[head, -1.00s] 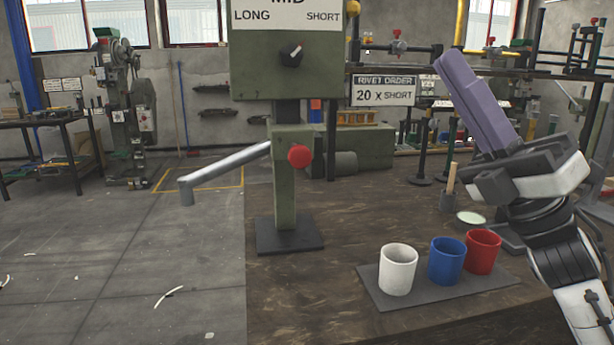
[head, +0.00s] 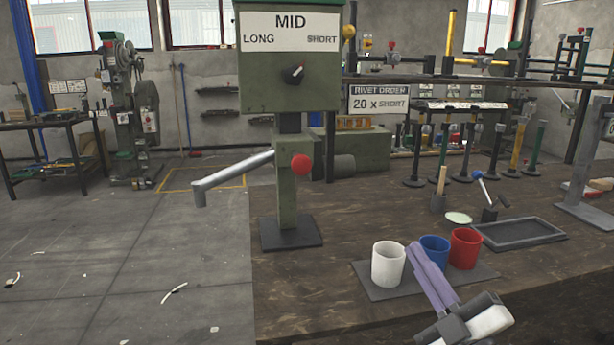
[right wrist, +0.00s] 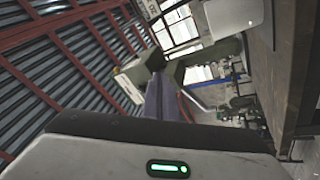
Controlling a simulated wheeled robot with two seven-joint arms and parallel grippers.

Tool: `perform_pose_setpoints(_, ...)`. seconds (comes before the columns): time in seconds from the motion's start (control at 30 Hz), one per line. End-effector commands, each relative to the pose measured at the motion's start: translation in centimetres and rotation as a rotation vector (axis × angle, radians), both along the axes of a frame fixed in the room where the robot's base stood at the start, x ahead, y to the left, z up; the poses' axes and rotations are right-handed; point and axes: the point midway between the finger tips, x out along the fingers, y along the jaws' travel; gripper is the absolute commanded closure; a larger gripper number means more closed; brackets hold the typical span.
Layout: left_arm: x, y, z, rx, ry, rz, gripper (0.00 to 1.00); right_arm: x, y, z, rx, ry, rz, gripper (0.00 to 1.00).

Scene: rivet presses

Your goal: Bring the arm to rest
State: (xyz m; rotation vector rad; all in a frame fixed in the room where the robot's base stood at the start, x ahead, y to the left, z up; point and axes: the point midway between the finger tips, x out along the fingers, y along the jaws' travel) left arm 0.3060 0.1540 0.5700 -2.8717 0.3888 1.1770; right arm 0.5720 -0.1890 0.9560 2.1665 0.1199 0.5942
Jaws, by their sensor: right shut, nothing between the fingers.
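My right gripper (head: 420,262) is at the lower right of the head view, its purple fingers shut and empty. The fingers point up and to the left, in front of the blue cup (head: 434,250), and partly hide it. My right gripper's fingers also show in the right wrist view (right wrist: 160,85), closed together. My left gripper is not in view.
A green rivet press (head: 291,75) with a red knob (head: 301,164) and a grey lever (head: 235,176) stands on the workbench. A white cup (head: 388,264) and a red cup (head: 465,248) flank the blue one. A dark tray (head: 518,233) lies behind, right.

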Motion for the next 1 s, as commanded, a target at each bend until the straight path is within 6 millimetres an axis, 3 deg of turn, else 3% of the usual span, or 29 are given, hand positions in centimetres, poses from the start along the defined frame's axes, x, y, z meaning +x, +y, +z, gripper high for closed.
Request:
perform_pose_setpoints(0.03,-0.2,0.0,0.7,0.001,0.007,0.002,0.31,-0.8,0.0,-3.9,0.071,0.138,0.001,1.00)
perform_pose_setpoints(0.1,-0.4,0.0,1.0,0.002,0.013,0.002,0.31,-2.3,0.1,-9.1,0.166,0.309,-0.005,1.00)
perform_pose_setpoints(0.17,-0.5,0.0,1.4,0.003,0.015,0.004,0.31,-4.1,0.2,-13.3,0.247,0.451,-0.017,1.00)
perform_pose_setpoints(0.3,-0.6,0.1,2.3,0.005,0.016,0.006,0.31,-10.0,0.8,-22.3,0.426,0.765,-0.065,1.00)
perform_pose_setpoints(0.4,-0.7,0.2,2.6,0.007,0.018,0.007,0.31,-15.2,1.5,-27.5,0.542,0.968,-0.113,1.00)
perform_pose_setpoints(0.5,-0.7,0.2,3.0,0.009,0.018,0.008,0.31,-20.1,2.2,-31.2,0.638,1.130,-0.163,1.00)
perform_pose_setpoints(0.6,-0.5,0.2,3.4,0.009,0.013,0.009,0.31,-23.8,2.8,-33.5,0.707,1.244,-0.204,1.00)
perform_pose_setpoints(0.7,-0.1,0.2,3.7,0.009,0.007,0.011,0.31,-26.1,3.1,-34.7,0.745,1.309,-0.231,1.00)
perform_pose_setpoints(1.0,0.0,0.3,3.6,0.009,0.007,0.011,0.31,-27.0,3.2,-35.2,0.761,1.335,-0.242,1.00)
